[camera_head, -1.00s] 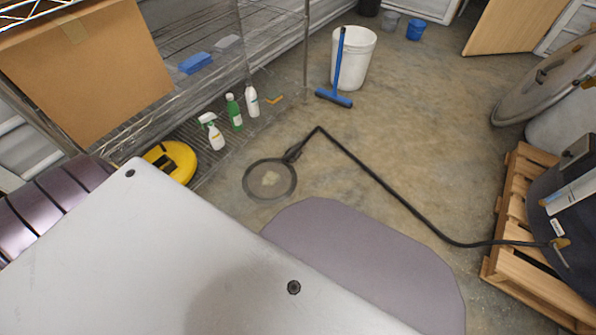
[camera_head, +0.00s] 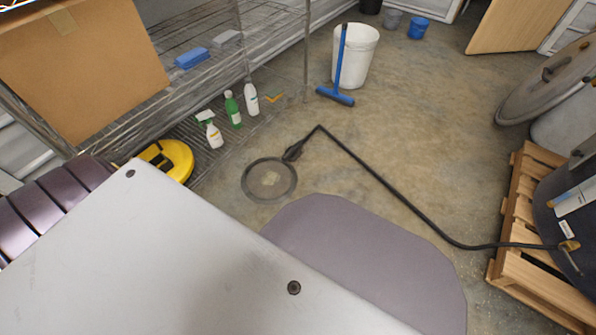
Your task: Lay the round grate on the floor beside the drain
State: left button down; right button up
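A round dark-rimmed grate or drain (camera_head: 269,180) lies flat on the concrete floor near the middle of the view. Its inside looks grey with a paler patch, and I cannot tell whether a separate grate sits over the drain opening. The black hose (camera_head: 385,185) ends in a dark fitting (camera_head: 292,153) right by its upper right rim. Neither of my grippers is in view; large pale and grey-purple parts of my own body fill the lower picture.
A wire shelf (camera_head: 200,105) at left holds a cardboard box (camera_head: 80,65); spray and plain bottles (camera_head: 234,108) stand low on it near a yellow item (camera_head: 165,160). A white bucket (camera_head: 358,60) with a blue squeegee (camera_head: 335,97) stands behind. A wooden pallet (camera_head: 520,225) is right. Floor right of the drain is clear except the hose.

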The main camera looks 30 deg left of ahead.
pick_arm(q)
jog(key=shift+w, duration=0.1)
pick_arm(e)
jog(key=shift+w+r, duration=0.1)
pick_arm(q)
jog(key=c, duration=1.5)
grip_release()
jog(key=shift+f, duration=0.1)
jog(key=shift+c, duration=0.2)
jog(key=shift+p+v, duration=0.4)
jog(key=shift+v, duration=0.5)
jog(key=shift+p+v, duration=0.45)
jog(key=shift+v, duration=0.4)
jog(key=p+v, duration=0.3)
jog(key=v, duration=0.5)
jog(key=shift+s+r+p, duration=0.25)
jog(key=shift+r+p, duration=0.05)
jog(key=shift+p, duration=0.1)
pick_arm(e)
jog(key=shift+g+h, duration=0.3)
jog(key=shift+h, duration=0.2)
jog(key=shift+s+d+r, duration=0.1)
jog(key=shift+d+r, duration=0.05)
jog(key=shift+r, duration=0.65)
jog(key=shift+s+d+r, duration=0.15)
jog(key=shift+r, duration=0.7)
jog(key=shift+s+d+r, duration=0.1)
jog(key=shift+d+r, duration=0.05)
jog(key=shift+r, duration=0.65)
